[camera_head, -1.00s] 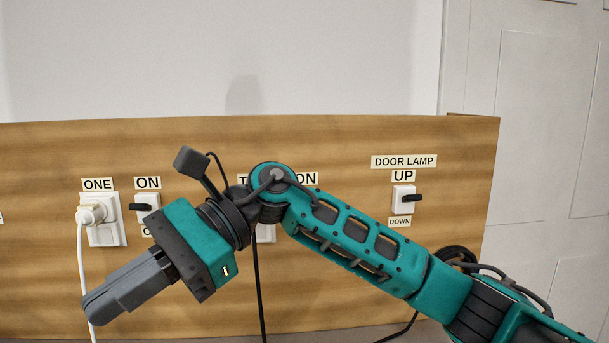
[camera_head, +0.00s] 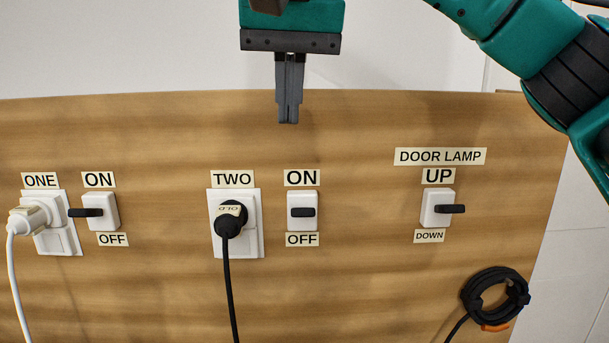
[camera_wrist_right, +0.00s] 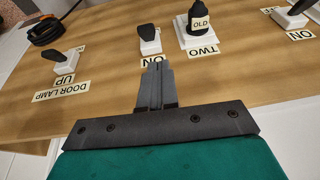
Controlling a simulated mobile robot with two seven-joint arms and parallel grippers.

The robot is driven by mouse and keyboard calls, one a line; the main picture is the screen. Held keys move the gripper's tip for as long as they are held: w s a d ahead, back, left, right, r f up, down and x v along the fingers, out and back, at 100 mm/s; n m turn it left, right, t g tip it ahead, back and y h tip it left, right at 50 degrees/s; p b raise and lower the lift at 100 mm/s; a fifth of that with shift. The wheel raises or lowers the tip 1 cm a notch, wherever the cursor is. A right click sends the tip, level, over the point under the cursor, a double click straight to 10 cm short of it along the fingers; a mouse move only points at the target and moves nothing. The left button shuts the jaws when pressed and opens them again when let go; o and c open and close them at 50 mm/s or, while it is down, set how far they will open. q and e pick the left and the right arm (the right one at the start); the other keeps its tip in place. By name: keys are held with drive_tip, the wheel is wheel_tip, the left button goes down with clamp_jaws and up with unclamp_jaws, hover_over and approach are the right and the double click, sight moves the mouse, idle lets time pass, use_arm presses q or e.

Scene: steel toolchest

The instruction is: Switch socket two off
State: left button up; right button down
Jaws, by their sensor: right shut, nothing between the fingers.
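Socket two (camera_head: 250,247) is a white plate on the wooden board under the label TWO, with a black plug (camera_head: 229,222) marked OLD in it. Its switch (camera_head: 302,222) is a white box with a dark lever (camera_head: 302,212), between an ON label above and an OFF label below. The lever points out at the camera, so its tilt is hard to tell. My right gripper (camera_head: 289,122) is shut and empty, pointing down above the ON label, apart from the switch. In the right wrist view the switch (camera_wrist_right: 149,47) lies just beyond the fingertips. My left gripper is not in view.
Socket one (camera_head: 57,243) with a white plug and its switch (camera_head: 99,222) are at left. The door lamp switch (camera_head: 435,222) is at right. A coiled black cable (camera_head: 495,298) hangs at lower right. Board between the switches is free.

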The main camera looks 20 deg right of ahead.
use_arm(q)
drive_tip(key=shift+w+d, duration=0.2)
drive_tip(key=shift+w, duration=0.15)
use_arm(e)
drive_tip(key=shift+w+d+r+h, duration=0.2)
drive_tip(key=shift+d+r+h, duration=0.2)
drive_tip(key=shift+d+r, duration=0.45)
drive_tip(key=b, duration=0.3)
hover_over(303, 212)
drive_tip(key=w, duration=0.2)
drive_tip(key=f, duration=1)
drive_tip(key=shift+d, duration=0.25)
drive_tip(key=shift+s+a+f+b, duration=0.1)
drive_tip(key=shift+s+f+b, duration=0.05)
drive_tip(key=shift+s+f, duration=0.3)
drive_tip(key=shift+s+a+f+b, duration=0.1)
drive_tip(key=shift+s+f+b, duration=0.1)
drive_tip(key=shift+f, duration=0.35)
drive_tip(key=shift+s+f, duration=0.25)
drive_tip(key=shift+f, duration=0.25)
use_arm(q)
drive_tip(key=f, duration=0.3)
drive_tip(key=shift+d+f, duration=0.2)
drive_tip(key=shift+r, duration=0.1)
